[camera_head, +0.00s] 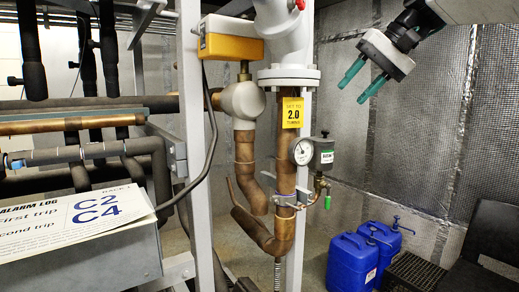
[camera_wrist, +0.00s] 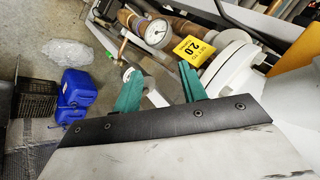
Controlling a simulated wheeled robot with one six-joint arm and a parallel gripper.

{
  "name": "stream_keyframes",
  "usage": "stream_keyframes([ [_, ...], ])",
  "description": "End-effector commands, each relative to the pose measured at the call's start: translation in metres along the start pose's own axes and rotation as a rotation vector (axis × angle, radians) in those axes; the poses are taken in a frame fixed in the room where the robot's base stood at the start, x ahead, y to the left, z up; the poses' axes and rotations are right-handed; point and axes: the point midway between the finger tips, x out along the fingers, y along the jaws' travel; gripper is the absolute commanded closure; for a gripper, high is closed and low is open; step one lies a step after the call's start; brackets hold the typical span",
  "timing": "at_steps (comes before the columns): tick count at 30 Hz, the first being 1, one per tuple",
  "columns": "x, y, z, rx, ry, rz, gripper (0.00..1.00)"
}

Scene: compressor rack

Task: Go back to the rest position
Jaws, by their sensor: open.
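My gripper (camera_head: 362,80) is at the upper right in the head view, with two green fingers spread apart and nothing between them. It hangs in free air to the right of the white flanged pipe and the pressure gauge (camera_head: 302,151), touching nothing. In the wrist view the green fingers of my gripper (camera_wrist: 160,88) are also apart and empty. The gauge (camera_wrist: 157,34) and the yellow "2.0" tag (camera_wrist: 193,50) lie beyond the fingertips there. The tag (camera_head: 292,112) hangs on the copper pipe in the head view.
The white flange (camera_head: 289,76) and copper pipe (camera_head: 286,190) stand left of my gripper. An alarm log sheet (camera_head: 70,220) lies on a box at lower left. Blue canisters (camera_head: 352,262) and a black crate (camera_head: 412,272) stand on the floor. The foil-covered wall (camera_head: 410,150) is behind.

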Motion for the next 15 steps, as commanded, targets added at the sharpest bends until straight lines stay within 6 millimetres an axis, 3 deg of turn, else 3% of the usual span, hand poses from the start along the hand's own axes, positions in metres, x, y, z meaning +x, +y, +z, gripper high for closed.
stream_keyframes([
  [1,0.014,0.017,0.027,0.027,-0.022,0.057,0.58],
  [6,0.056,0.078,0.122,0.076,-0.094,0.252,0.58],
  [15,0.112,0.178,0.318,0.025,-0.223,0.543,0.58],
])
